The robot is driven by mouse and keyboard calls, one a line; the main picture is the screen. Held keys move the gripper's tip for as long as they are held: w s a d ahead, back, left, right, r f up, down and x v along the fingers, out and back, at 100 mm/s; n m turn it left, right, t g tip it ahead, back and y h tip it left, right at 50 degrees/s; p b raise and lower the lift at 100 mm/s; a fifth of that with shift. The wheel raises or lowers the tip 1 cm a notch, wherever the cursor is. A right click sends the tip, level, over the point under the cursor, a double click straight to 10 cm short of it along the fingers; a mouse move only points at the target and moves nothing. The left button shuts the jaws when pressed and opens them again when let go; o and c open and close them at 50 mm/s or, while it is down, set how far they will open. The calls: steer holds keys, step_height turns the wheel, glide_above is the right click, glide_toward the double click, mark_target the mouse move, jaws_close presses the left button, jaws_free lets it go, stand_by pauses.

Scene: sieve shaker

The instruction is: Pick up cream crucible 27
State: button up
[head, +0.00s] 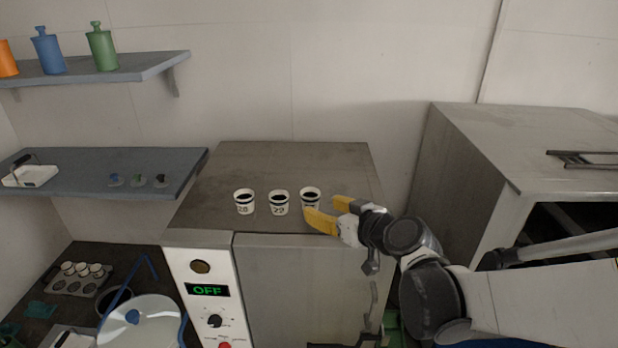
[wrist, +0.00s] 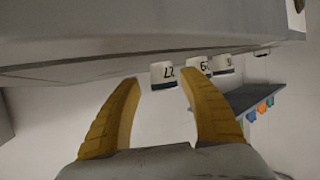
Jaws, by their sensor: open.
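Cream crucible 27 (head: 310,193) stands upright at the right end of a row of three on the grey cabinet top, its label partly hidden by a yellow finger in the head view. In the wrist view crucible 27 (wrist: 162,76) shows its number upside down, between and just beyond the fingertips. My gripper (head: 323,207) is open and empty, to the right and front of the crucible. In the wrist view the two yellow fingers of my gripper (wrist: 158,82) are spread wide. I cannot tell whether either finger touches the crucible.
Crucible 29 (head: 279,203) stands close left of 27, and another crucible (head: 244,202) further left. The cabinet top (head: 290,160) is clear behind them. A control panel (head: 207,290) reads OFF. A metal box (head: 500,140) stands right. Shelves (head: 100,170) hang left.

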mark_target(315, 204)
steer(key=x, duration=0.3)
steer(key=p+x, duration=0.1)
steer(key=x, duration=0.2)
steer(key=shift+a+r, duration=0.15)
steer(key=shift+r, duration=0.1)
steer(key=shift+s, duration=0.1)
steer(key=c, duration=1.1)
